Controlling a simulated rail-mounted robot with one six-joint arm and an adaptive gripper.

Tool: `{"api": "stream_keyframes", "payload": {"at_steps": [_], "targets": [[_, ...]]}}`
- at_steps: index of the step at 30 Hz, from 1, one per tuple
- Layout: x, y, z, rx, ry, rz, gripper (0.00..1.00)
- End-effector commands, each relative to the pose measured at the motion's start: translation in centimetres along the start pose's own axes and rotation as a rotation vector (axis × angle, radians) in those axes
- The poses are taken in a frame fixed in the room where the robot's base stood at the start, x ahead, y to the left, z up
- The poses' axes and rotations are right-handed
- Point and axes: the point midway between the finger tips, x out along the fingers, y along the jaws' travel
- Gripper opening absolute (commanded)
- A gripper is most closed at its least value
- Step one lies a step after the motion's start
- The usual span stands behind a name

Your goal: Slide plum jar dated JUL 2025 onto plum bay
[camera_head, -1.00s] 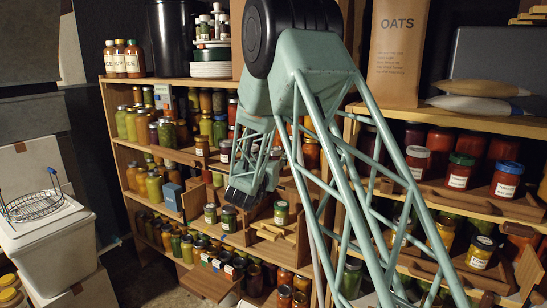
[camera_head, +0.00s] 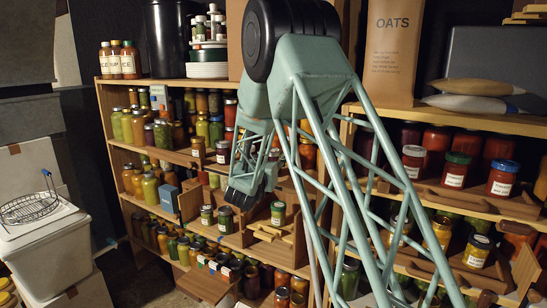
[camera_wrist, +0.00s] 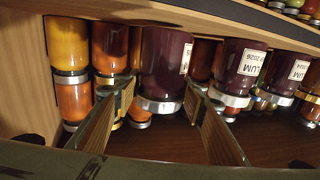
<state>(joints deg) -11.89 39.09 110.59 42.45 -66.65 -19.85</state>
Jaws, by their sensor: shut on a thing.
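The wrist view shows the jars upside down, with their lids toward the bottom. My gripper (camera_wrist: 162,98) is shut on a dark plum jar (camera_wrist: 165,62) with a silver lid, one finger on each side of it. Only a sliver of this jar's label shows at its right edge, so I cannot read its full date. Just to the right stands another plum jar (camera_wrist: 238,66) labelled 2026, and beyond it one (camera_wrist: 286,76) labelled 2024. In the head view my arm covers part of the shelves, and I cannot make out the held jar or the plum bay.
Yellow (camera_wrist: 68,44) and orange jars stand left of the held jar, close to my left finger. A shelf board (camera_wrist: 170,12) crosses the top of the wrist view. The head view shows crowded shelves, with green jars (camera_head: 225,219) and wooden blocks near my arm.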

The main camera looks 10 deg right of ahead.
Motion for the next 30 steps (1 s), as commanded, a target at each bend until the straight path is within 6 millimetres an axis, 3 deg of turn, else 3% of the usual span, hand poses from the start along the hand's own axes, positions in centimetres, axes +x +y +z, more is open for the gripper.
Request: {"api": "stream_keyframes", "payload": {"at_steps": [28, 29, 30], "targets": [[0.01, -0.01, 0.61, 0.001, 0.001, 0.000, 0.21], [0.01, 0.00, 0.61, 0.001, 0.001, 0.000, 0.39], [0.01, -0.01, 0.58, 0.001, 0.001, 0.000, 0.42]]}}
